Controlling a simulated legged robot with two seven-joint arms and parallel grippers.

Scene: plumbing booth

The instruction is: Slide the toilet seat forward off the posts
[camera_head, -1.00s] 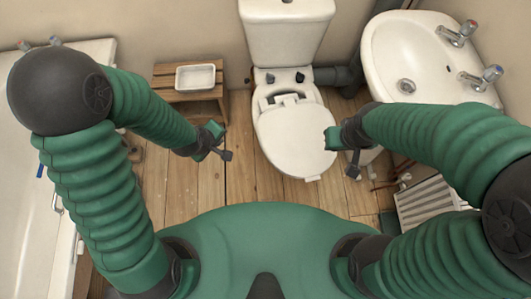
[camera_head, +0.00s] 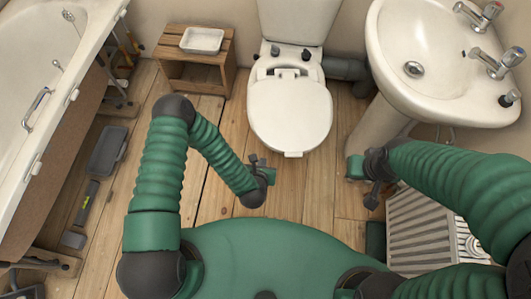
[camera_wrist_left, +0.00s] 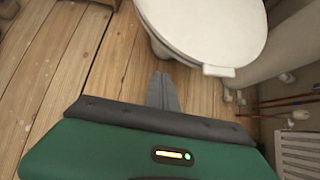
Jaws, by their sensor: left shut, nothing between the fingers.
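The white toilet seat (camera_head: 290,112) lies over the bowl with its lid down, and a small tab shows at its front edge. Its rear hinge part sits ahead of the two dark posts (camera_head: 275,50) (camera_head: 305,55) at the back of the bowl. My left gripper (camera_head: 264,168) is shut and empty, low in front of the toilet and left of the seat's front tab, apart from it. In the left wrist view its closed fingers (camera_wrist_left: 162,82) point toward the seat (camera_wrist_left: 215,30). My right gripper (camera_head: 372,192) is right of the toilet front; its jaws are unclear.
A washbasin (camera_head: 400,35) on a pedestal stands right of the toilet. A white slatted radiator (camera_head: 420,235) is at the lower right. A wooden stool (camera_head: 175,73) with a white tray (camera_head: 202,40) stands left, near the bathtub (camera_head: 90,50).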

